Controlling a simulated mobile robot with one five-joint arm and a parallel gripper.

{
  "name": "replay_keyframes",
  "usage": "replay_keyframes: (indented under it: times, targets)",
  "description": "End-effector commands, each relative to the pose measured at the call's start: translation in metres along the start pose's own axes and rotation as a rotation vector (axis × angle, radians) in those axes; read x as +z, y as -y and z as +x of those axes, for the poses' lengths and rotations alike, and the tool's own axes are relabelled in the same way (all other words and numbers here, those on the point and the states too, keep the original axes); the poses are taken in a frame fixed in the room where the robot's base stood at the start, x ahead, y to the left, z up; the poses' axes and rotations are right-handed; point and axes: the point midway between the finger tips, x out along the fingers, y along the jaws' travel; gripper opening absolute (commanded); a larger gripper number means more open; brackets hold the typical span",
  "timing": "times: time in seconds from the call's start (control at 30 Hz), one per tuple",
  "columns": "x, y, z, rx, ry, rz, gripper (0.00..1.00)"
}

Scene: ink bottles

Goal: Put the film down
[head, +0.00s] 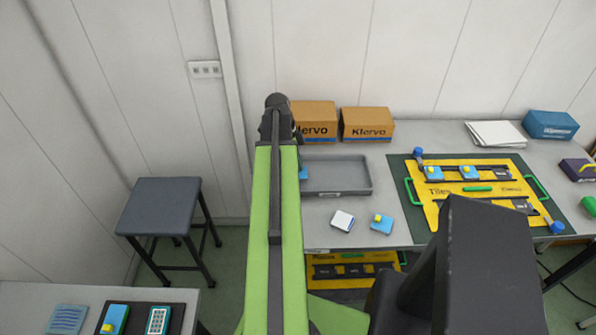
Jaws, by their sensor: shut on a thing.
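The green arm is mine and reaches away over the left end of the long grey table. The black end of my gripper (296,136) shows only in part at the arm's far end; its fingertips are hidden behind the arm. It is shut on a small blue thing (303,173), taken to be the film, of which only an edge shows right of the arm. The film appears in front of the left end of a grey tray (340,176). Whether it is touching the tray or above it, I cannot tell.
A white block (343,220) and a blue block with yellow (382,223) lie before the tray. Two Klervo boxes (314,118) (367,123) stand behind. A yellow board (480,192) lies on a dark mat at right. A stool (165,206) stands left.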

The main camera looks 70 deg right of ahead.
Motion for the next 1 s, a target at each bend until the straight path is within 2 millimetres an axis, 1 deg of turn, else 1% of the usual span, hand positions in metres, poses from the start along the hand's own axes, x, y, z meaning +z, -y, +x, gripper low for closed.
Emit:
replay_keyframes:
  times: [0.03,0.07,0.33,0.63,0.67,0.8,0.83,1.0]
  targets:
    - [0.004,0.0,0.018,0.0,0.0,0.0,0.0]
    - [0.005,0.0,0.021,0.0,0.0,0.0,0.0]
    - [0.004,0.0,0.018,0.0,0.0,0.0,0.0]
    - [0.006,0.0,0.028,0.0,0.0,0.001,0.0]
    - [0.006,0.0,0.028,0.0,0.0,0.001,0.14]
    - [0.006,0.0,0.027,0.001,0.0,0.001,0.33]
    - [0.006,0.0,0.027,0.001,0.0,0.001,0.35]
    - [0.005,0.0,0.027,0.001,0.0,0.001,0.35]
